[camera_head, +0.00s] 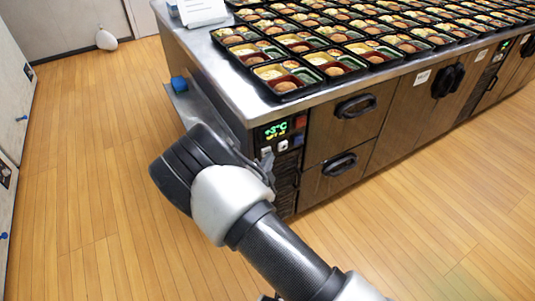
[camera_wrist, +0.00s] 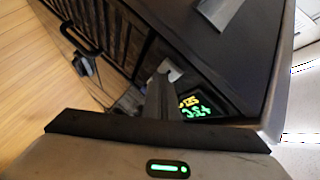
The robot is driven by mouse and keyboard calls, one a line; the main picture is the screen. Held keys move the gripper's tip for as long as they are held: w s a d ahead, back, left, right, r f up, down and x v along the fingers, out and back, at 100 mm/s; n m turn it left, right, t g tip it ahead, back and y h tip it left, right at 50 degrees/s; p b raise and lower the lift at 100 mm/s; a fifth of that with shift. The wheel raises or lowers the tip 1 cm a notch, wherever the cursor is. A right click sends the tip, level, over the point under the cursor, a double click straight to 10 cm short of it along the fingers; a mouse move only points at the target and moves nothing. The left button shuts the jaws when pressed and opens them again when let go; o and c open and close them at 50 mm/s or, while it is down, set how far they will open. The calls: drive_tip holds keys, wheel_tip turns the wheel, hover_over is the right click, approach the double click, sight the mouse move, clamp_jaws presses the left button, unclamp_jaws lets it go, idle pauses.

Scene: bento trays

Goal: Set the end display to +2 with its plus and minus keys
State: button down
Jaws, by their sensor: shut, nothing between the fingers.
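The end display (camera_head: 275,131) is on the dark panel at the near corner of the counter. It reads +3°C in green, with a smaller yellow line below that I cannot read surely. It also shows rotated in the wrist view (camera_wrist: 204,106). Pale keys (camera_head: 283,146) sit just below it; their plus and minus marks are too small to read. My gripper (camera_head: 267,164) is shut and empty, close in front of the panel by the left key. In the wrist view the fingers (camera_wrist: 160,92) point at the key area beside the display. I cannot tell whether they touch a key.
A red switch (camera_head: 300,121) is right of the display. Drawers with black handles (camera_head: 356,106) line the counter front. Bento trays (camera_head: 287,82) cover the countertop. A blue object (camera_head: 179,84) sits on a side shelf. The wooden floor is clear on the left.

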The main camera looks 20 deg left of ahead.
drive_tip(key=shift+s+d, duration=0.1)
idle(0.3)
drive_tip(key=shift+s+d+p, duration=0.5)
drive_tip(key=shift+d+p, duration=0.05)
drive_tip(key=shift+s+d+p, duration=1.2)
drive_tip(key=shift+s+d, duration=0.4)
drive_tip(key=shift+d, duration=0.3)
drive_tip(key=shift+r, duration=0.1)
idle(0.3)
